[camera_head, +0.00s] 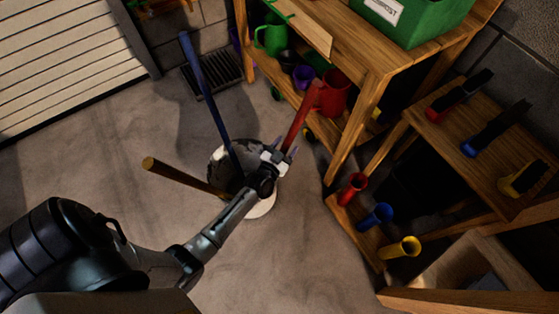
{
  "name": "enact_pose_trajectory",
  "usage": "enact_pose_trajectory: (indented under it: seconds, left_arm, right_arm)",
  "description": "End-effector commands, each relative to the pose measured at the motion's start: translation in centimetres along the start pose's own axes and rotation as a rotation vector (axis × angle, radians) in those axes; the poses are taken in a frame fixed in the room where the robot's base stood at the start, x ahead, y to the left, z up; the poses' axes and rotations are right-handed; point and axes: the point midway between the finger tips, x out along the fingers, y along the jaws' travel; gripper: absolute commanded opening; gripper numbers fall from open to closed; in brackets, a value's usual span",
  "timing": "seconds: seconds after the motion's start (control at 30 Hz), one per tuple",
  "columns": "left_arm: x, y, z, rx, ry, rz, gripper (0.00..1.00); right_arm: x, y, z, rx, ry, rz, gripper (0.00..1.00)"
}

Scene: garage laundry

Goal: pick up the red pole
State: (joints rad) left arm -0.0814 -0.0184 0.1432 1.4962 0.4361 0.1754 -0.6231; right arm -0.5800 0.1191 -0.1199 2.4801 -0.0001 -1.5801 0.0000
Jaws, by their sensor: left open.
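The red pole (300,120) leans out of a round stand (262,208) on the floor, its top end toward the shelf at the upper right. A blue pole (205,90) and a yellow-brown pole (180,176) lean out of the same stand. My left gripper (283,157) is open at the lower part of the red pole, over the stand. Its fingers show close to the pole; I cannot tell whether they touch it. My left arm and gripper hide part of the stand and the pole's lower end. My right gripper is not in view.
A wooden shelf unit (372,102) with a green bin (415,20), a green watering can (270,36) and red pots (334,92) stands close right of the pole. Red, blue and yellow tube holders (376,216) sit on a low wooden rack. Floor at left is clear.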

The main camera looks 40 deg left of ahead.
Motion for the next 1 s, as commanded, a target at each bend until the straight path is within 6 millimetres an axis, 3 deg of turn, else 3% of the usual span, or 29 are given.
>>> enact_pose_trajectory:
  seconds: [0.2,0.47,1.0]
  left_arm:
    - [1.8,0.0,0.1,0.0,-0.001,-0.001,0.57]
    - [1.9,0.0,0.0,0.0,-0.001,0.0,0.57]
    - [1.9,0.0,0.0,0.0,-0.001,0.0,0.07]
  right_arm:
    - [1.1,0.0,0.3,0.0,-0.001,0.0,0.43]
    - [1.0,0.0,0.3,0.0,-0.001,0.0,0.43]
    - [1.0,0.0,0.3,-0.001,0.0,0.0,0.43]
